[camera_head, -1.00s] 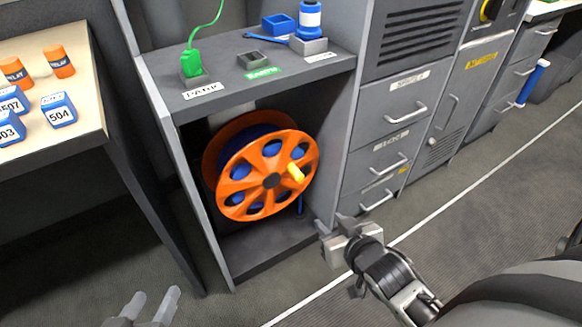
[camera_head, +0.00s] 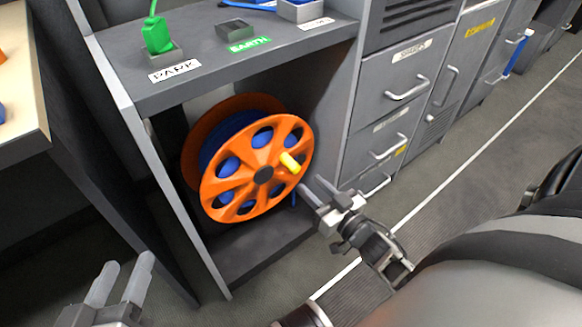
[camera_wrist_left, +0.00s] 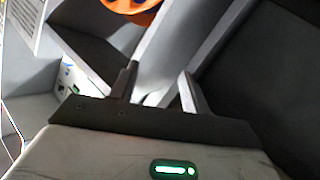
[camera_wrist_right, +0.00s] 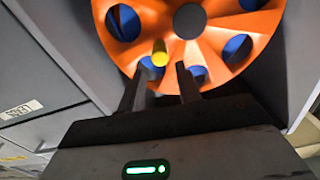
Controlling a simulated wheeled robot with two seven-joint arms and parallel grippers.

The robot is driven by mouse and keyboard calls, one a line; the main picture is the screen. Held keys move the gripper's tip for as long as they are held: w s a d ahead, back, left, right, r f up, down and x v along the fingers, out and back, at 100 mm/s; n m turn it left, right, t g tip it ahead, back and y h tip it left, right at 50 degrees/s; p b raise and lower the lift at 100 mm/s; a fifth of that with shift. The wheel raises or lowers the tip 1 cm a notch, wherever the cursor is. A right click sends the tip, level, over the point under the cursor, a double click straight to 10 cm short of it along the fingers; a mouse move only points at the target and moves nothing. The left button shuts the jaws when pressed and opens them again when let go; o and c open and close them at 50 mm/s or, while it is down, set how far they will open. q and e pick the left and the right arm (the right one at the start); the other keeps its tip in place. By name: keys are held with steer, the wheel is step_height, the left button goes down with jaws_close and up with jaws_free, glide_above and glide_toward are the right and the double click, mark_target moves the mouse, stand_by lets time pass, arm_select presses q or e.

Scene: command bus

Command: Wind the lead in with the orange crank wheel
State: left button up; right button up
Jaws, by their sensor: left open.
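The orange crank wheel (camera_head: 239,181) stands upright in the open bay under the grey shelf, with blue lead wound behind its spokes. Its yellow handle (camera_head: 289,163) sticks out at the right of the hub. My right gripper (camera_head: 318,193) is just right of and below the handle. In the right wrist view the handle (camera_wrist_right: 160,53) shows just beyond and between the open fingertips (camera_wrist_right: 163,75), with nothing between the fingers. My left gripper (camera_head: 125,272) is open and empty at the lower left, well away from the wheel. A green plug (camera_head: 157,36) stands in the PARK holder.
The EARTH socket (camera_head: 235,29) is on the shelf above the wheel. The bay's side panel (camera_head: 140,150) stands between my left gripper and the wheel. Drawers with handles (camera_head: 389,147) are to the right. Open floor lies at the right.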

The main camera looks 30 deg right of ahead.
mark_target(297, 171)
steer(key=w, duration=0.2)
steer(key=w+b, duration=0.1)
steer(key=w, duration=0.2)
steer(key=w+b, duration=0.1)
steer(key=w, duration=0.2)
steer(key=shift+a, duration=0.3)
steer(key=shift+w, duration=0.6)
arm_select(q)
steer(key=shift+w+d+r+n+t+h, duration=0.15)
steer(key=shift+d+r+n+t+h, duration=0.15)
steer(key=shift+r+n+h, duration=0.25)
steer(key=shift+f, duration=0.1)
arm_select(e)
jaws_close()
